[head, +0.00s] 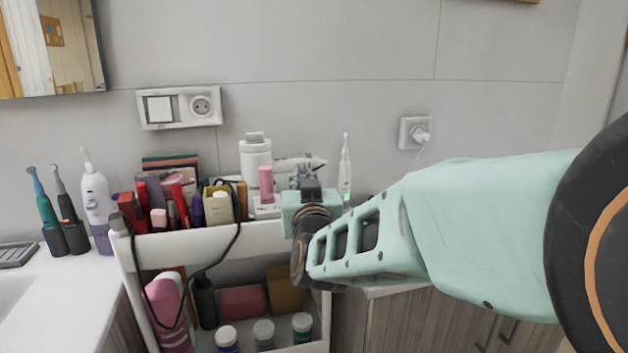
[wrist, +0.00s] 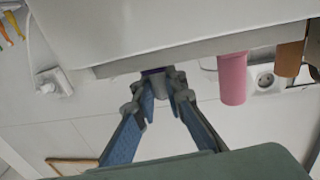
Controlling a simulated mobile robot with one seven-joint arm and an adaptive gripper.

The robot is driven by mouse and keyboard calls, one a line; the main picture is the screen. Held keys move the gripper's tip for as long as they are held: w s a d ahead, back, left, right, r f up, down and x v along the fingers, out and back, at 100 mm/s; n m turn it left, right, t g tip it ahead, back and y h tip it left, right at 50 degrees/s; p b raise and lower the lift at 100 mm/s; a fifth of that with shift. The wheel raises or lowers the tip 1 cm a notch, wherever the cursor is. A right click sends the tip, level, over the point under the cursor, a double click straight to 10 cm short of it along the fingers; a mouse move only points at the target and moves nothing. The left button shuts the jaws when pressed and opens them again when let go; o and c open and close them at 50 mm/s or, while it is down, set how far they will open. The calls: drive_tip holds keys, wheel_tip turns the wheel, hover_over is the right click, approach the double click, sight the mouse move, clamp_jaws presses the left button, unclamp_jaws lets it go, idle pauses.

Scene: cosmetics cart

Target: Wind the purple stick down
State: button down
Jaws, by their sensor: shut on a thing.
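My gripper (head: 302,182) is at the right end of the cart's top tray (head: 200,238) in the head view. In the wrist view its blue fingers (wrist: 160,92) converge on a small upright piece with a purple band (wrist: 155,72), which I take to be the purple stick. They are shut on it. The fingers and the stand edge hide most of the stick, so how far it is wound out cannot be seen. In the head view my gripper hides it.
A pink cylinder (head: 265,182) stands just left of my gripper and shows in the wrist view (wrist: 232,80). A white bottle (head: 255,158) and a white electric toothbrush (head: 345,175) stand close behind. Crowded cosmetics fill the tray's left; a black cable (head: 215,262) hangs over its front.

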drive_tip(key=shift+a+r+m+h+p, duration=0.1)
drive_tip(key=shift+m+h+p, duration=1.65)
drive_tip(key=shift+h, duration=0.85)
drive_tip(key=shift+m+g+h+p, duration=0.4)
drive_tip(key=shift+m+h+p, duration=0.8)
drive_tip(key=shift+h, duration=0.6)
drive_tip(key=shift+f+h, duration=0.2)
drive_tip(key=shift+h, duration=0.1)
drive_tip(key=c, duration=1.9)
unclamp_jaws()
drive_tip(key=shift+c, duration=0.2)
drive_tip(key=v, duration=1.2)
drive_tip(key=shift+r, duration=0.15)
